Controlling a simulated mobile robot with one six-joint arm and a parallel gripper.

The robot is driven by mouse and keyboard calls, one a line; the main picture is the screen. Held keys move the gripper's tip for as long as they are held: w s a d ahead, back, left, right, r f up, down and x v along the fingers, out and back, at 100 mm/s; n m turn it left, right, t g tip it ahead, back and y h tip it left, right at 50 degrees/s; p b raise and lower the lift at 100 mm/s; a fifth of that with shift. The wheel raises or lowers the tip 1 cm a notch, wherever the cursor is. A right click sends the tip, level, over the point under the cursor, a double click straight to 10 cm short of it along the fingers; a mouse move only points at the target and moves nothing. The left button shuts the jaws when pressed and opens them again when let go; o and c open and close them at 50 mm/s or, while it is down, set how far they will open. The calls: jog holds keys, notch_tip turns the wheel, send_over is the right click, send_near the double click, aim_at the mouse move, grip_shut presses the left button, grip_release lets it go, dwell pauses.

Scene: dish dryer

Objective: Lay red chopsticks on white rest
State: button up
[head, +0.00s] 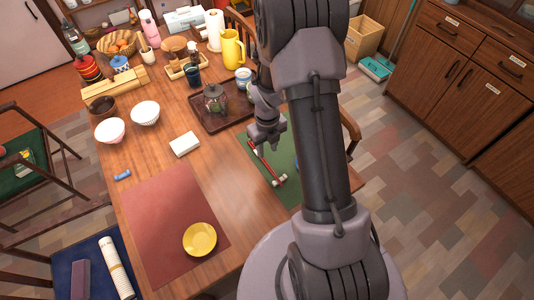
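The red chopsticks (269,169) lie slanting across the green placemat (258,184), below my gripper (265,143). Their lower right end meets a small white rest (279,182); whether they lie on it or only beside it is too small to tell. Their upper left end shows just below and left of the gripper's fingers. My gripper points down at the upper left part of the chopsticks. Its fingers are small and dark here, so whether they grip anything is unclear. My arm hides the right part of the placemat.
A brown tray (203,119) with a glass teapot (215,98) stands just behind the placemat. A white block (185,144), two white bowls, a blue piece (122,175) and a yellow plate (200,239) on a red mat (150,225) are to the left. Table between the mats is clear.

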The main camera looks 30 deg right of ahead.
jog(key=s+a+r+n+t, duration=0.15)
jog(key=r+n, duration=0.25)
jog(key=r, duration=0.4)
jog(key=s+a+r+n+p, duration=0.1)
jog(key=a+r+n, duration=0.25)
jog(key=r, duration=0.35)
jog(key=s+a+r+n+t, duration=0.1)
jog(key=a+r+n, duration=0.1)
jog(key=r+n, duration=0.45)
jog(key=s+a+r+n+t+y, duration=0.2)
jog(key=s+a+r+n, duration=0.7)
jog(key=n, duration=0.8)
jog(key=s+r+t, duration=0.1)
jog(key=s+r, duration=0.2)
jog(key=s, duration=0.1)
jog(key=shift+s+a, duration=0.15)
jog(key=shift+s, duration=0.25)
jog(key=shift+s, duration=0.1)
